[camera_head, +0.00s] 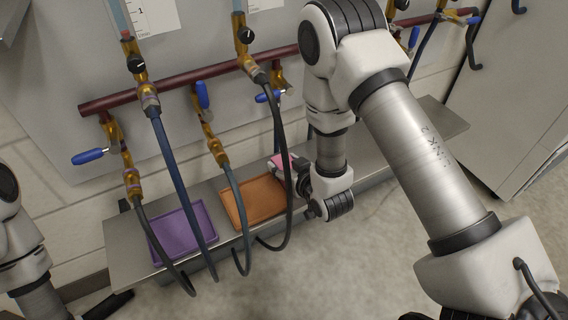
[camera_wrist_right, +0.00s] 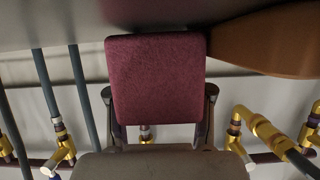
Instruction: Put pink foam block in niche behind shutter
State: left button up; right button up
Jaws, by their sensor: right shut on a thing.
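The pink foam block (camera_head: 281,161) is in my right gripper (camera_head: 296,176), above the right end of the orange tray. In the right wrist view the block (camera_wrist_right: 155,80) looks dark pink and fills the middle, with a dark finger (camera_wrist_right: 208,110) on each side of its lower part. The right gripper is shut on it. Of my left arm, links show at the left edge; a black part low at the left may be its gripper, but its jaws cannot be made out. I cannot make out a niche or a shutter in either view.
A metal shelf (camera_head: 125,235) carries a purple tray (camera_head: 182,232) and an orange tray (camera_head: 252,203). Dark hoses (camera_head: 170,165) hang in front of it from brass valves with blue handles on a dark red pipe (camera_head: 190,83). A grey cabinet (camera_head: 510,90) stands at right.

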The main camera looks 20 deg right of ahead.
jog(key=shift+f, duration=0.15)
jog(key=o, duration=0.8)
jog(key=shift+o, duration=0.2)
